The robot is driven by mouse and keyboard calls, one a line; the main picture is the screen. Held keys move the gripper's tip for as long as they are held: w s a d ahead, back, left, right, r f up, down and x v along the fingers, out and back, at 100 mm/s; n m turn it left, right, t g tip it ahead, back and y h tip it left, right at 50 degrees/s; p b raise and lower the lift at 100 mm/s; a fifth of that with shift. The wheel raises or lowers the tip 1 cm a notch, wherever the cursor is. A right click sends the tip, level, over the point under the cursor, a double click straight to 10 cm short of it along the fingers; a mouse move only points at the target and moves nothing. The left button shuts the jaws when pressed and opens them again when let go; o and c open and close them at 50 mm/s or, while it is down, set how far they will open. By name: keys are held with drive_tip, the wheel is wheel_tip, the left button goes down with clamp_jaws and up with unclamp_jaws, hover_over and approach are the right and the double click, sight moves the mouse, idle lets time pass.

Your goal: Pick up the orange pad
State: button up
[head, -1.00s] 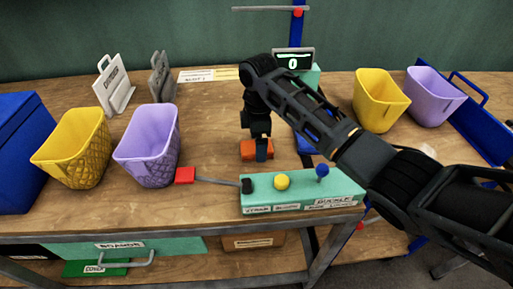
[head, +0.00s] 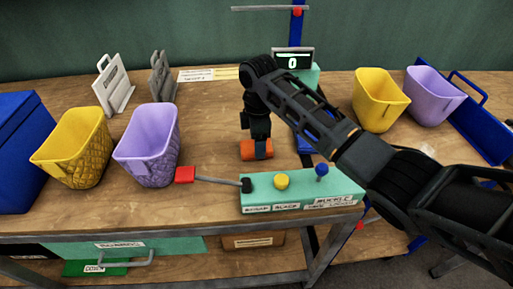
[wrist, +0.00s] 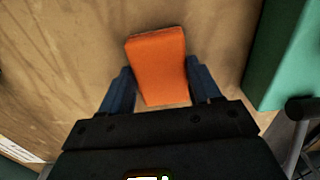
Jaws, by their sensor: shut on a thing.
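The orange pad (head: 248,151) is in the middle of the workbench, just behind the teal control panel. It also shows in the wrist view (wrist: 158,62), between the two blue fingers of my gripper (wrist: 157,92). My gripper (head: 258,149) points down over the bench and is shut on the pad. I cannot tell for sure whether the pad is clear of the bench top.
The teal panel (head: 300,193) with a yellow button, a blue knob and a red-ended lever (head: 185,175) stands in front. Yellow (head: 72,150) and purple (head: 148,145) bins stand left. More bins (head: 379,100) stand at the back right. A press with a display (head: 293,60) stands behind.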

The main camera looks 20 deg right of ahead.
drive_tip(key=shift+r, duration=0.45)
drive_tip(key=r, duration=0.3)
drive_tip(key=shift+s+d+r, duration=0.35)
drive_tip(key=shift+s+d, duration=0.05)
drive_tip(key=s+d+r+p, duration=0.4)
drive_tip(key=s+d+r, duration=0.2)
drive_tip(key=s, duration=0.2)
drive_tip(key=shift+s+d+r, duration=0.15)
drive_tip(key=shift+d+r, duration=0.05)
drive_tip(key=shift+d, duration=0.1)
